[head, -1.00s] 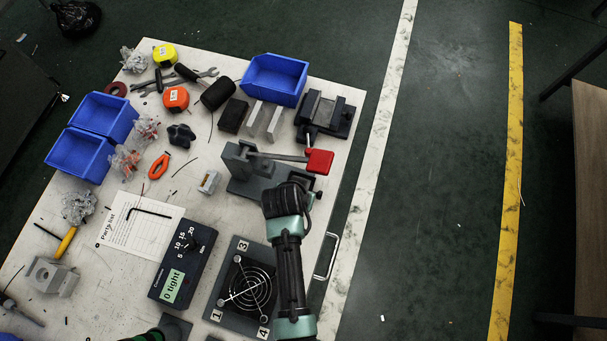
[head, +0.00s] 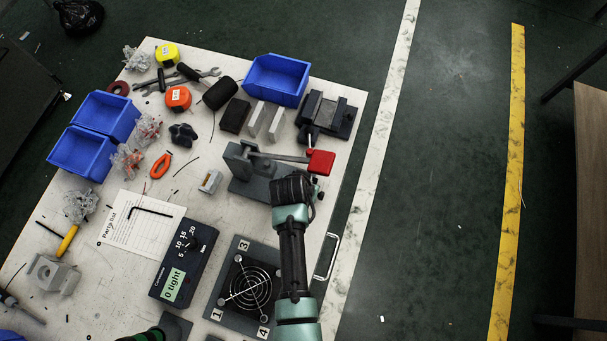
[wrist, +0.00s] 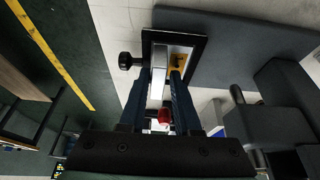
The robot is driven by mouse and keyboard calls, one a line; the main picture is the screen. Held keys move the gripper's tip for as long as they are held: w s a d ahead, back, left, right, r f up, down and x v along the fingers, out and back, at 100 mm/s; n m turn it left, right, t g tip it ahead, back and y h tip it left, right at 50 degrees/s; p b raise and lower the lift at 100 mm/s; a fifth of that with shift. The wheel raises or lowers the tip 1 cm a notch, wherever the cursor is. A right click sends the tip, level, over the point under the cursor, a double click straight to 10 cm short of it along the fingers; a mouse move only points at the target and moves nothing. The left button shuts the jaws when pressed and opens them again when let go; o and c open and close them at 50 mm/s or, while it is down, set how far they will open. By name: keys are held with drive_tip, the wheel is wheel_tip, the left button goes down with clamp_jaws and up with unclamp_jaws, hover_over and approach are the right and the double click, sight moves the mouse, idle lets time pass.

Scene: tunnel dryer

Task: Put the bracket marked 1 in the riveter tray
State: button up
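In the wrist view my gripper (wrist: 160,82) points at a small tray with a black rim (wrist: 202,40). A pale metal strip (wrist: 157,88) stands between its two dark fingers. A yellow label (wrist: 178,58) with a dark mark lies beside the strip, partly behind the right finger. These look like parts of the bracket; the mark is too small to read surely. I cannot tell whether the fingers press on the strip. In the head view my gripper is over the front right of the grey riveter (head: 240,160), and my wrist hides the tray and bracket.
The riveter's lever ends in a red handle (head: 320,162), close beyond my wrist. A black vise (head: 328,115) and a blue bin (head: 277,80) stand behind. A fan plate (head: 240,318) and control box (head: 184,262) lie in front. A black knob (wrist: 128,61) sits beside the tray.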

drive_tip(key=shift+r, duration=0.4)
drive_tip(key=shift+p+v, duration=0.35)
drive_tip(key=shift+v, duration=0.8)
drive_tip(key=s+a, duration=0.1)
drive_tip(key=s, duration=0.3)
drive_tip(key=s+a+b, duration=0.1)
drive_tip(key=s, duration=0.2)
drive_tip(key=s+a, duration=0.1)
drive_tip(key=s, duration=0.3)
drive_tip(key=shift+s+a+r, duration=0.1)
drive_tip(key=shift+s+a, duration=0.25)
drive_tip(key=shift+a, duration=0.05)
